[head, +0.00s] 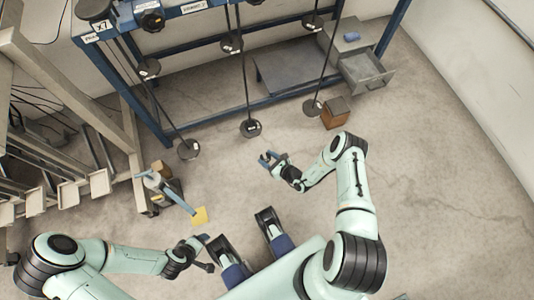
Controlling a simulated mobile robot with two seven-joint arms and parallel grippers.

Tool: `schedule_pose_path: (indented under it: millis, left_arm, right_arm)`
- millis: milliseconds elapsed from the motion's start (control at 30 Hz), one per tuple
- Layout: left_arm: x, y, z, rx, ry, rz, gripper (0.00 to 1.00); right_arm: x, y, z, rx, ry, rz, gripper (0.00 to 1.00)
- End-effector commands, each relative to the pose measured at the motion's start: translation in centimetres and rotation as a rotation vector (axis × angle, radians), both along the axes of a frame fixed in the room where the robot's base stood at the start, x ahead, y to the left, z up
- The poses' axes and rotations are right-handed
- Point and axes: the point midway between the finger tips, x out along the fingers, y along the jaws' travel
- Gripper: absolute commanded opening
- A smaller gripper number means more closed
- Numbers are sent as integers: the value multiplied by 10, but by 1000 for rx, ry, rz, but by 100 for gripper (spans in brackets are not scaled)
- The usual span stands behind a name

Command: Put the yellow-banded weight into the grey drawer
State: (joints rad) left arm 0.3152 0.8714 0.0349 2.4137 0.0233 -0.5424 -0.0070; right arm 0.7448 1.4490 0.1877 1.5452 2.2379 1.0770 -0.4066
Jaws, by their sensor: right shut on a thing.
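My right gripper (268,159) is right of the picture's middle, left of and well below the drawer. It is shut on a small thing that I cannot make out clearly. I see no yellow band on it, nor on any of the dark round weights, such as this one (251,128) on the middle rod. My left gripper (208,253) is low in the picture, left of the middle, its fingers apart and empty.
A blue frame (155,115) with several dark rods and round weights stands at the back. A brown box (335,113) sits below the cabinet. Wooden racks (60,85) fill the left side. The floor at the right is clear.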

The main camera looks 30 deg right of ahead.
Motion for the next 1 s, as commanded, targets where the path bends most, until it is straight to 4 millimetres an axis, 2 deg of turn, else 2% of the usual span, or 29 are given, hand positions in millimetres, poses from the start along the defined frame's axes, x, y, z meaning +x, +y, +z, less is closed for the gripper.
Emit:
schedule_pose_path:
  millis: [600,1000]
  left_arm:
    - [1,0,15,0,-5,0,71]
    - [1,0,16,0,-5,0,71]
  right_arm:
    - [-30,5,1,0,0,-1,22]
    - [-33,6,0,-1,-1,-1,22]
